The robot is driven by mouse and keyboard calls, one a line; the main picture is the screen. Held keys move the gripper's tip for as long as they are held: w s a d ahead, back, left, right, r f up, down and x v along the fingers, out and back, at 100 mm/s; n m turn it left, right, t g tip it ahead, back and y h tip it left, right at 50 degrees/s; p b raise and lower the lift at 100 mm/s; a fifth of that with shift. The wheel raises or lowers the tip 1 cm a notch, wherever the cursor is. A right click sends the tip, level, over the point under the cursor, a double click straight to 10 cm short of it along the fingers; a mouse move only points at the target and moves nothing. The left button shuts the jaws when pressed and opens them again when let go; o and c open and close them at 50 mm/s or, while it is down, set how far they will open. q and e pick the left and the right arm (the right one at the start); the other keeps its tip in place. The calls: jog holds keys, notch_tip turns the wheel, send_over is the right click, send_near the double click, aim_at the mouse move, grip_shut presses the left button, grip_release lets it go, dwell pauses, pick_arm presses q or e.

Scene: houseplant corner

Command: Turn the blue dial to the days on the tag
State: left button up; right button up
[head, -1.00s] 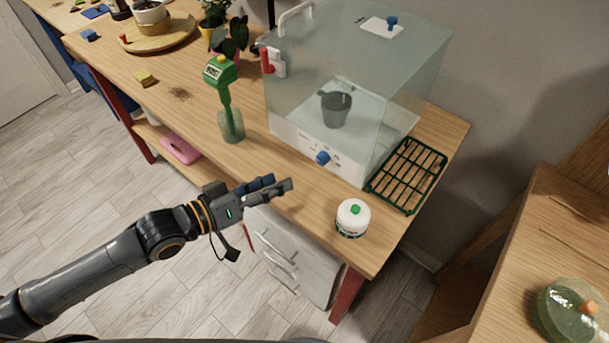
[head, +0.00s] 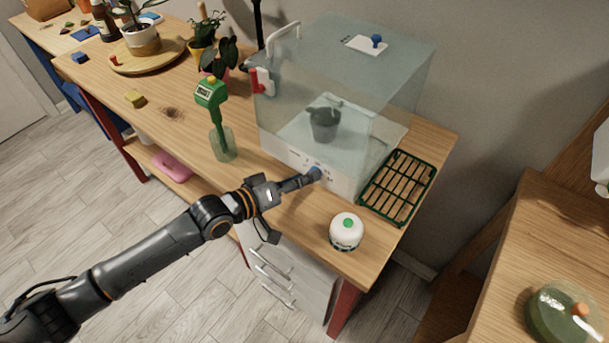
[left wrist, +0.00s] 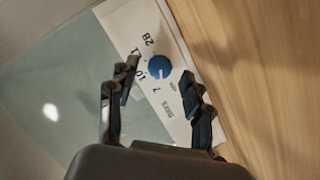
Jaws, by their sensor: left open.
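The blue dial (left wrist: 159,67) is on the white front panel (left wrist: 135,30) of the clear case. Printed around it are numbers, of which 7, 10 and 28 read clearly, and the word DAYS. I cannot tell exactly where the dial points. My left gripper (left wrist: 160,82) is open, one finger on each side of the dial, and I cannot tell if they touch it. In the head view the left gripper (head: 306,179) reaches the dial (head: 316,172) and partly covers it. I cannot make out a tag with days. My right gripper is not in view.
The clear case (head: 345,75) holds a grey pot (head: 324,125). A white jar with a green top (head: 346,232) stands near the table's front edge. A green slatted tray (head: 398,187) lies right of the case, and a green meter in a glass (head: 213,95) stands left of it.

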pick_arm(q)
jog(key=shift+w+d+f, duration=0.15)
jog(key=shift+w+d, duration=0.15)
jog(key=shift+d, duration=0.15)
grip_shut()
